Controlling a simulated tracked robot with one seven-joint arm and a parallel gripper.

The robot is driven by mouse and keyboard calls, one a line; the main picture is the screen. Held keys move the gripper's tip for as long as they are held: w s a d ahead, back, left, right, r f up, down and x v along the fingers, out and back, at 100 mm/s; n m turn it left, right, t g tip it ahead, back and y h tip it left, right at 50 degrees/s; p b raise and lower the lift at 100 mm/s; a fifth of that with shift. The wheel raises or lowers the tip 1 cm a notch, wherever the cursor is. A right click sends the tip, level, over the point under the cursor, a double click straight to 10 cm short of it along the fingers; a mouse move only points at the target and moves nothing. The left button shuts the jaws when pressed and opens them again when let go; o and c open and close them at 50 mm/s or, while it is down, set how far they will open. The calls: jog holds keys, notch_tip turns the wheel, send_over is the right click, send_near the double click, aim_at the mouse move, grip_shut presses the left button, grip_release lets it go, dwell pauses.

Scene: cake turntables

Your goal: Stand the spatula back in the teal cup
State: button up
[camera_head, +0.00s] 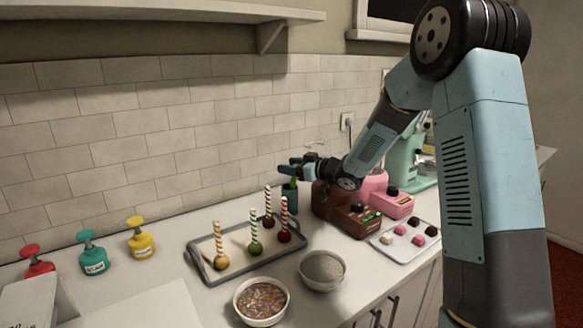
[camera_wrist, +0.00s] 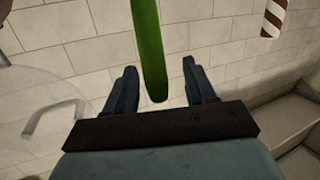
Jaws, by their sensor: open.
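The teal cup (camera_head: 291,201) stands on the counter behind the tray, near the brown machine. The green spatula (camera_head: 293,183) shows as a short green piece just above the cup's rim and appears to stand in it; its lower part is hidden. My gripper (camera_head: 285,166) is just above the cup, fingers pointing left. In the wrist view my gripper (camera_wrist: 159,66) is open, with the green spatula (camera_wrist: 151,45) running between its two fingers. Gaps show on both sides of it near the fingertips. The cup does not show in the wrist view.
A grey-rimmed tray (camera_head: 205,276) with several striped-stick cake pops stands left of the cup. The brown machine (camera_head: 340,213) and pink machine (camera_head: 392,204) are to its right. Bowls of sprinkles (camera_head: 262,301) and grey grains (camera_head: 322,269) are in front. The tiled wall is close behind.

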jog(key=v, duration=1.3)
jog(key=shift+s+d, duration=0.2)
jog(key=shift+d, duration=0.05)
jog(key=s+d+r+m+t+h, duration=0.3)
jog(key=s+d+r+m+h, duration=0.6)
jog(key=d+h, duration=0.4)
jog(key=s+a+f+m+g, duration=0.1)
jog(key=s+g, duration=0.6)
jog(key=s, duration=1.9)
jog(key=shift+f+m, duration=0.35)
jog(key=shift+m, duration=0.45)
jog(key=shift+s, duration=0.1)
